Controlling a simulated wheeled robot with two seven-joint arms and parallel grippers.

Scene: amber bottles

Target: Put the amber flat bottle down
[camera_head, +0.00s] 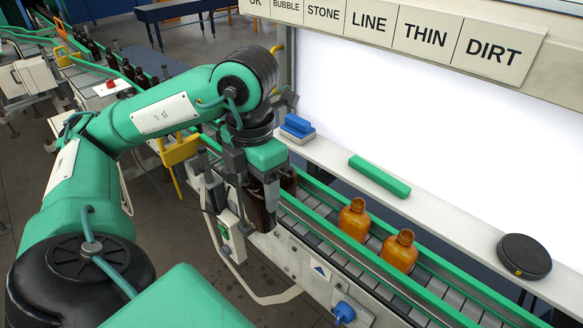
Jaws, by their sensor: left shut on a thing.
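My left gripper (258,180) points down at the near side of the conveyor and is shut on a dark amber bottle (262,212). The bottle hangs roughly upright below the fingers, its upper part hidden by the gripper. I cannot tell whether its base touches anything. Another dark bottle (289,180) shows partly just behind it, on the conveyor. Two lighter orange-amber bottles, a nearer one (399,252) and a farther one (353,220), stand upright on the conveyor to the right. My right gripper is not in view.
The roller conveyor (316,222) runs between green rails in front of a bright white panel (430,130). A ledge holds a green bar (379,177), a blue block (297,127) and a black round disc (524,256). Labels including "LINE" and "DIRT" hang above. Rollers right of the orange bottles are clear.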

